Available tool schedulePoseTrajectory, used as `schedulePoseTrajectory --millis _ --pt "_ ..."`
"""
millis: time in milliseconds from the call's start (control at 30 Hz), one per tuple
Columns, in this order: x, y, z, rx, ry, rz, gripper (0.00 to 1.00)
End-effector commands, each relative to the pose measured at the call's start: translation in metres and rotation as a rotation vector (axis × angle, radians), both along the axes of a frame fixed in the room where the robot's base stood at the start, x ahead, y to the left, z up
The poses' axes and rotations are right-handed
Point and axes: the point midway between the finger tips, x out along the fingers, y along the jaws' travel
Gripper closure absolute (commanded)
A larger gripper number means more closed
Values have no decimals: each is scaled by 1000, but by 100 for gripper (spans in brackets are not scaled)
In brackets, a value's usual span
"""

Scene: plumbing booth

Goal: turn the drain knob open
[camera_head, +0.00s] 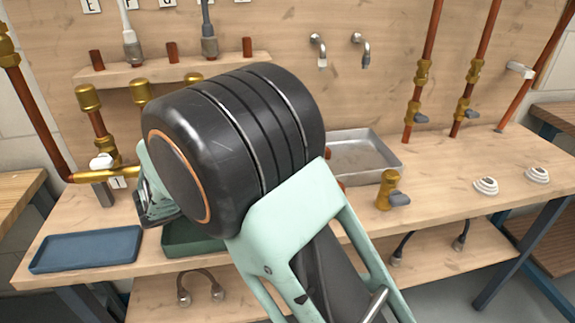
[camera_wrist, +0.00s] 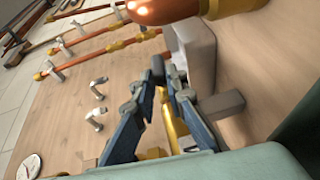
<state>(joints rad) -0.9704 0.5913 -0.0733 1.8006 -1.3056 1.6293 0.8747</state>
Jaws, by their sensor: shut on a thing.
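My gripper (camera_wrist: 165,76) is shut, with its blue-grey fingers closed around the drain knob. The knob is mostly hidden between the fingertips, and its angle cannot be told. Brass piping (camera_wrist: 171,125) shows between and behind the fingers in the wrist view. A pale grey block-like part (camera_wrist: 192,50) is right beside the fingertips. In the head view, my wrist covers most of the gripper, which is low at the left by the horizontal brass pipe (camera_head: 88,177). A white fitting (camera_head: 101,161) sits on that pipe.
A blue tray (camera_head: 85,252) and a partly hidden green tray (camera_head: 190,238) lie at the bench's front left. Brass-capped upright pipes (camera_head: 88,98) stand close behind the gripper. A metal basin (camera_head: 365,160) and a brass valve (camera_head: 388,188) are to the right.

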Motion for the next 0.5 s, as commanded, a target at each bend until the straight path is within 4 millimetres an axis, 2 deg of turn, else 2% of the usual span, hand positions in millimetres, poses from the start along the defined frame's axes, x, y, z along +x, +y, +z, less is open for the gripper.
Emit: schedulePoseTrajectory --millis 267,300,433,500 --pt "0 -1 0 -1 2 -2 100" --pt "0 -1 0 -1 2 -2 87" --pt "0 -1 0 -1 1 -2 72" --pt "0 -1 0 -1 1 -1 70"
